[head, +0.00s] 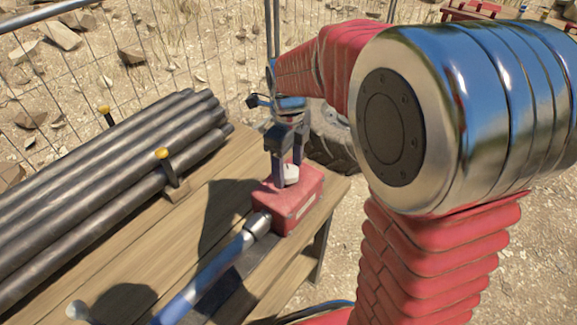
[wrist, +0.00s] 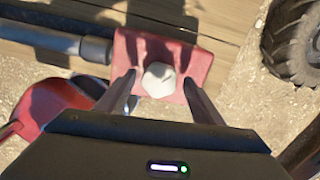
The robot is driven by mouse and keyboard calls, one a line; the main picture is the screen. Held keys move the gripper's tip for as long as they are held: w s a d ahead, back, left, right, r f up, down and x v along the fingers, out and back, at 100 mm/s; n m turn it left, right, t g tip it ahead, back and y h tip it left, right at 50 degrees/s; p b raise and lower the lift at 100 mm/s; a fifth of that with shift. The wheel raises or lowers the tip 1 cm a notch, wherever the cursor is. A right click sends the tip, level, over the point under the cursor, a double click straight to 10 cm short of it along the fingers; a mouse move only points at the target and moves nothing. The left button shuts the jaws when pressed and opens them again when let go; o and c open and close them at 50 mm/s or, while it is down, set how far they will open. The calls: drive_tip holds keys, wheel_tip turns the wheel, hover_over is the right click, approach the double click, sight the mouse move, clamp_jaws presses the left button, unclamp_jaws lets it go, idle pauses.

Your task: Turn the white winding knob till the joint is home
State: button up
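The white winding knob (head: 289,174) stands on top of a red block (head: 297,205) near the right end of a wooden bench. In the wrist view the knob (wrist: 159,79) looks faceted and sits between my fingers. My gripper (head: 288,178) points down over the block, a finger on each side of the knob. In the wrist view my gripper (wrist: 158,90) shows gaps between both fingers and the knob, so it is open. A blue and grey rod (head: 215,275) runs from a metal collar (head: 257,224) at the block's front-left side. The joint's inside is hidden.
Several dark pipes (head: 120,180) lie along the bench's left side, held by yellow-topped posts (head: 162,154). The wooden bench (head: 220,190) ends just right of the block. A wheel (head: 330,140) and a wire fence (head: 215,50) stand behind.

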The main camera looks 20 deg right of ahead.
sight(289, 170)
wheel_tip(289, 170, up, 14)
drive_tip(key=shift+f, duration=0.15)
idle(0.7)
drive_tip(key=shift+d, duration=0.1)
idle(0.7)
